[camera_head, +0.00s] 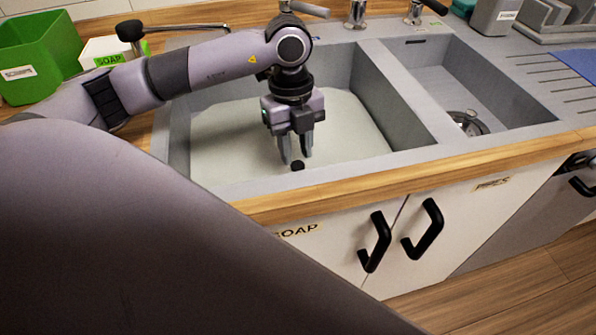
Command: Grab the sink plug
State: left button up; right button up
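The sink plug, seen as a small black knob (298,165), is in the large left basin (215,150), close to its front wall. The rest of the plug cannot be made out. My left gripper (296,157) points down into this basin, with its fingertips just above and around the knob. The fingers stand apart with a gap between them, and I see nothing held. Whether a finger touches the knob cannot be told. My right gripper is not in view.
The narrow right basin (480,85) has a metal drain strainer (467,122). Taps (357,14) stand behind the sink. A green bin (38,52) and a soap box (110,50) are at left. Cabinet handles (376,242) stick out below the wooden front edge.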

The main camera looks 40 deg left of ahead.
aim_at(298, 164)
pick_arm(q)
jog(key=f, duration=0.5)
jog(key=shift+d, duration=0.3)
grip_shut()
jog(key=shift+r, duration=0.15)
